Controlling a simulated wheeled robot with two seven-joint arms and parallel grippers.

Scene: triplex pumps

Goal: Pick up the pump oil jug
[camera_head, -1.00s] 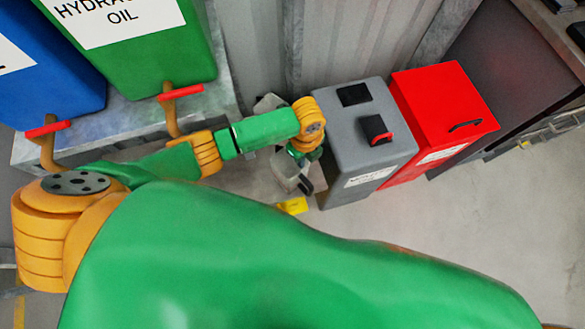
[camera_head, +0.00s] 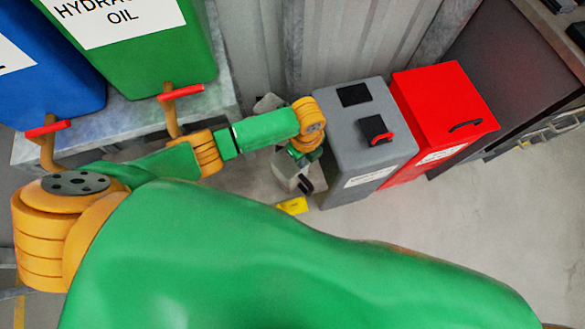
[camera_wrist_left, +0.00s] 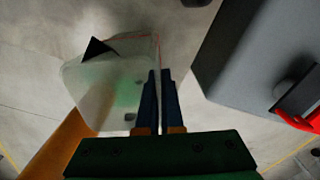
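A pale, translucent jug (camera_wrist_left: 118,75), likely the pump oil jug, shows in the left wrist view with a dark triangular patch near its top. In the head view a pale jug-like object (camera_head: 288,172) is partly hidden below my left wrist, beside the grey bin. My left gripper (camera_wrist_left: 159,78) points at the jug's right edge. Its two dark blue fingers are close together with a narrow gap. I cannot tell whether part of the jug is between them. In the head view the left gripper (camera_head: 303,160) is small and its fingers are unclear. My right gripper is not in view.
A grey bin (camera_head: 350,130) stands right of the left gripper, with a red bin (camera_head: 440,105) beyond it. Green (camera_head: 150,65) and blue (camera_head: 50,85) oil containers with taps stand on a ledge at upper left. A small yellow object (camera_head: 293,205) lies on the floor. Floor at right is clear.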

